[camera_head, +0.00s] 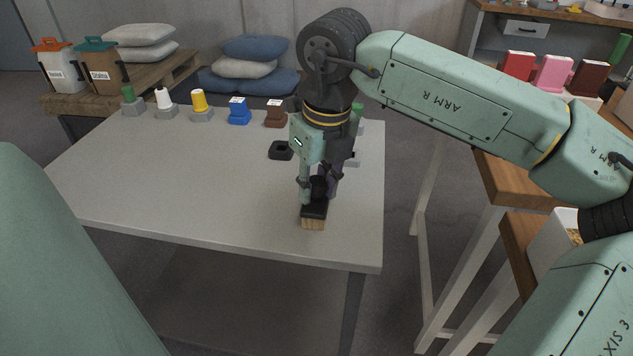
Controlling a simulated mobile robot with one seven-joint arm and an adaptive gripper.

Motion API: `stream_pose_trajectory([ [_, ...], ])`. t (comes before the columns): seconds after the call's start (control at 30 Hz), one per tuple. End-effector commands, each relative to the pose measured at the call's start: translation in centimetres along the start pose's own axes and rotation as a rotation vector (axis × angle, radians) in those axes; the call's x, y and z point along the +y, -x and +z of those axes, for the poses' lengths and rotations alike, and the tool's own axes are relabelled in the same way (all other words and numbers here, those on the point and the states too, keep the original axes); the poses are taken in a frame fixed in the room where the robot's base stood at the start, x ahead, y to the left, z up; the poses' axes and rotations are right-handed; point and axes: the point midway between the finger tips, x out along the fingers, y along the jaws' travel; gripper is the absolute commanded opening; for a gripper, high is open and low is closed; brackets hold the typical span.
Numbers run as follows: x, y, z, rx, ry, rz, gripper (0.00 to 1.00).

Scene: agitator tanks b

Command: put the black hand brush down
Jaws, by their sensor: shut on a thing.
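The black hand brush (314,212) has a black top and a tan bristle block below it. It is low over the front right part of the pale table (190,185), close to the front edge. My gripper (318,192) points down and is shut on the upper part of the brush. The fingers hide part of the brush. I cannot tell whether the bristles touch the table top.
A small black holder (281,150) lies behind and left of my gripper. Several coloured items on bases, among them a blue one (239,111) and a brown one (276,114), line the back edge. Small pale items are partly hidden behind my gripper. The table's left and middle are clear.

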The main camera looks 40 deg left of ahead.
Motion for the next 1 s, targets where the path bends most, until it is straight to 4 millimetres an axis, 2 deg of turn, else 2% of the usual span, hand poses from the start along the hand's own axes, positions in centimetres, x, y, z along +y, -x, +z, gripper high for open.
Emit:
stream_pose_trajectory([
  [0.03, 0.0, -0.3, -0.1, 0.0, 0.0, 0.0, 0.04],
  [0.07, 0.0, -0.3, -0.1, 0.0, 0.0, 0.0, 0.27],
  [0.33, 0.0, -0.2, 0.0, 0.0, 0.0, 0.0, 0.45],
  [0.6, 0.0, -0.2, 0.0, 0.0, 0.0, 0.0, 0.46],
  [0.77, 0.0, 0.6, 0.1, -0.001, -0.001, -0.001, 0.46],
  [0.87, -0.1, 2.1, 0.1, -0.002, -0.003, -0.002, 0.46],
  [1.0, -0.1, 5.2, 0.1, -0.002, -0.003, -0.002, 0.46],
])
